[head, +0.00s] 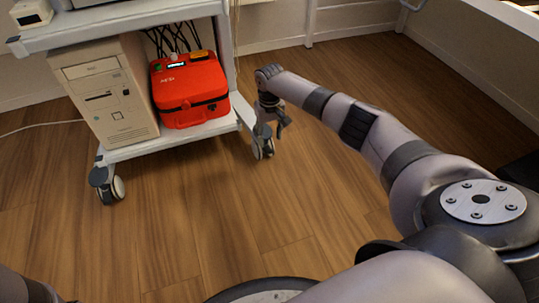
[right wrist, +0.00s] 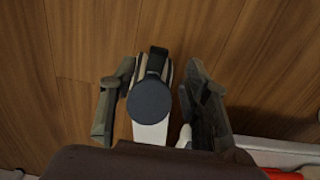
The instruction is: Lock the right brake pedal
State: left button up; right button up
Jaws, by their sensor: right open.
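The right front caster (head: 262,147) of the white cart has a grey wheel and stands on the wooden floor. My right gripper (head: 273,124) is right above and beside it, pointing down, and partly covers it. In the right wrist view, the open fingers of the gripper (right wrist: 160,80) are on either side of the caster's round dark cap (right wrist: 151,100). A black tab, which looks like the brake pedal (right wrist: 157,60), sticks out beyond the cap between the fingertips. I cannot tell whether the fingers touch anything. My left gripper is out of view.
The cart's lower shelf (head: 180,141) holds a beige computer tower (head: 105,92) and a red AED case (head: 189,90). The left front caster (head: 107,185) stands on the floor. The floor (head: 210,220) in front is clear. A wall is behind.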

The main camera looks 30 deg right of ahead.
aim_at(270, 152)
notch_tip(270, 152, down, 8)
jog(key=b, duration=0.4)
jog(key=shift+r, duration=0.2)
jog(key=shift+c, duration=0.3)
grip_shut()
